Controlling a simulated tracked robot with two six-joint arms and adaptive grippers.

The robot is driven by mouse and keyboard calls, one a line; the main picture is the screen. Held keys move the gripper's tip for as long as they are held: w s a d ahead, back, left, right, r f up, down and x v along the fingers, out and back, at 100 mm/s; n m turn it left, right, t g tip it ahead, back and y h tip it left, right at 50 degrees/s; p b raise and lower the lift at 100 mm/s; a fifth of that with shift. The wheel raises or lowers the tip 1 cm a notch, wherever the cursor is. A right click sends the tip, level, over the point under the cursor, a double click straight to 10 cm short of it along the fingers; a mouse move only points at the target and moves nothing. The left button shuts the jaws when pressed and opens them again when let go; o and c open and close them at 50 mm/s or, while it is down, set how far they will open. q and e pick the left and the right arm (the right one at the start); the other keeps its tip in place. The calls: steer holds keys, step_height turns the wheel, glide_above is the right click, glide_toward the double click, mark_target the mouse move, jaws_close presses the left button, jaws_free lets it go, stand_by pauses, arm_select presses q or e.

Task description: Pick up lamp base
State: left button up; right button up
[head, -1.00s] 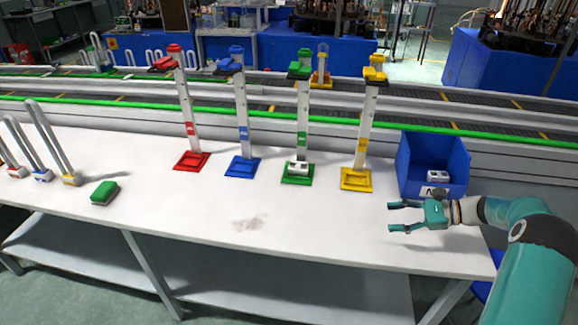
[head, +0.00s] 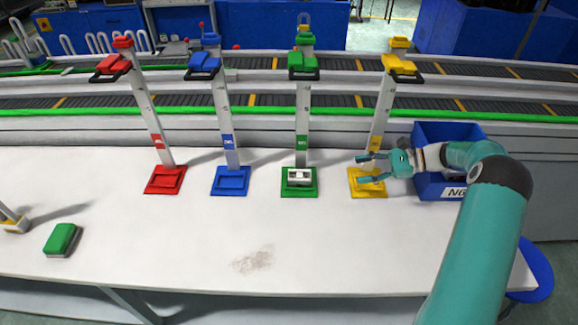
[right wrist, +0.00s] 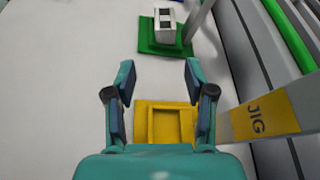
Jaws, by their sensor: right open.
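The lamp base is a small white block with dark openings (head: 299,177), resting on the green jig's base plate (head: 287,190). It also shows at the top of the right wrist view (right wrist: 166,25), on the green plate (right wrist: 147,41). My right gripper (head: 368,168) is open and empty, over the yellow jig's base (head: 356,189) and right of the lamp base. In the right wrist view the open fingers (right wrist: 158,85) point toward the lamp base, with the empty yellow frame (right wrist: 140,123) below them. My left gripper is out of view.
Red (head: 156,187) and blue (head: 230,188) jigs stand left of the green one. The yellow post (head: 380,126) is close to my right gripper. A blue NG bin (head: 430,187) stands at right, a green-topped block (head: 62,238) at left. The table front is clear.

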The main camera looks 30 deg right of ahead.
steer(key=p, duration=0.2)
glide_toward(301, 174)
steer(key=x, duration=0.4)
steer(key=shift+s+f, duration=0.25)
steer(key=p+x, duration=0.2)
steer(key=x, duration=0.3)
steer(key=shift+w+r+p, duration=0.15)
steer(key=shift+w+p, duration=0.05)
steer(key=shift+p, duration=0.15)
steer(key=shift+w+a, duration=0.15)
jaws_close()
